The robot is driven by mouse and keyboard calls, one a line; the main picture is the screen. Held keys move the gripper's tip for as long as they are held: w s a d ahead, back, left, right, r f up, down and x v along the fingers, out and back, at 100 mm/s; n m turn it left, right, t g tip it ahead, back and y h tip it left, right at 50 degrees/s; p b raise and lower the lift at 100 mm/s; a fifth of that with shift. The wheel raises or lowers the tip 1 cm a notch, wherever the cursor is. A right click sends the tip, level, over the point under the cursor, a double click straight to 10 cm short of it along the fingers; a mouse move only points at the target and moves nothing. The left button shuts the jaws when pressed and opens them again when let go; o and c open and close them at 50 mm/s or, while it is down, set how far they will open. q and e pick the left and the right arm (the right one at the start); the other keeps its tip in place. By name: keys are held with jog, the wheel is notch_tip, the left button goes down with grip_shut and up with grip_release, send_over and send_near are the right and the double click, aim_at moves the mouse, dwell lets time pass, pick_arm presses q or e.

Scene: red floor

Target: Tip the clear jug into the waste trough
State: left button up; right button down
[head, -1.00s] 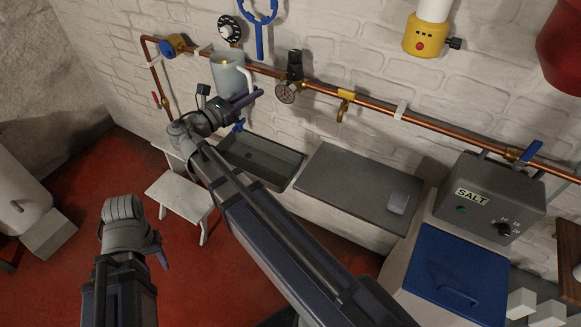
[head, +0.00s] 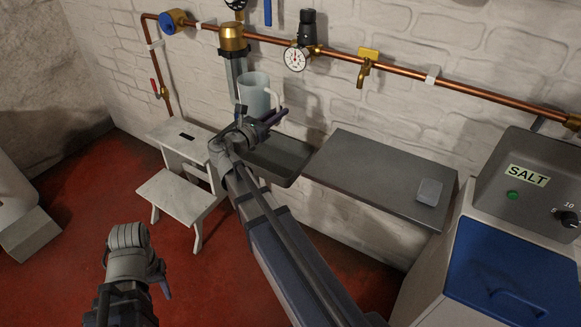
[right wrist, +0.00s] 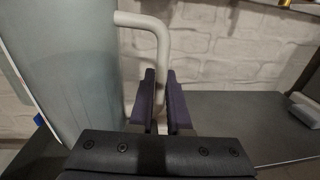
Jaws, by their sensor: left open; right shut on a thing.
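The clear jug (head: 254,93), frosted grey with a pale handle, is held up near the wall in the head view, roughly upright. My right gripper (head: 273,119) is shut on its handle. In the right wrist view the jug's wall (right wrist: 75,75) fills the left side, and the fingers (right wrist: 162,98) close around the lower part of the pale handle (right wrist: 152,22). The dark grey waste trough (head: 290,172) is against the wall, below and slightly right of the jug; my right arm covers part of it. My left gripper (head: 163,281) is open and empty, low at the left, away from both.
A copper pipe (head: 400,68) with a brass-topped filter (head: 233,38), gauge (head: 295,58) and tap (head: 365,70) runs along the wall behind. A grey worktop (head: 370,175) is right of the trough. A white step stool (head: 178,192) stands left. A salt unit (head: 520,185) stands far right.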

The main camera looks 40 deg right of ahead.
pick_arm(q)
notch_tip(320, 180, down, 19)
jog(key=b, duration=1.6)
jog(key=shift+r+b, duration=0.15)
jog(key=shift+b, duration=0.25)
pick_arm(e)
jog(key=d+f+t, duration=0.1)
jog(key=d+f, duration=0.1)
jog(key=f, duration=0.7)
jog(key=w+d+f+n, duration=0.1)
jog(key=d+f, duration=0.2)
jog(key=f, duration=0.6)
jog(key=shift+d+f+t+y, duration=0.15)
jog(key=shift+f+t+y, duration=0.15)
jog(key=shift+t, duration=0.1)
pick_arm(q)
jog(key=shift+r, duration=0.25)
pick_arm(e)
jog(key=shift+r, duration=0.1)
pick_arm(q)
jog(key=shift+r+p, duration=0.35)
jog(key=shift+p, duration=0.2)
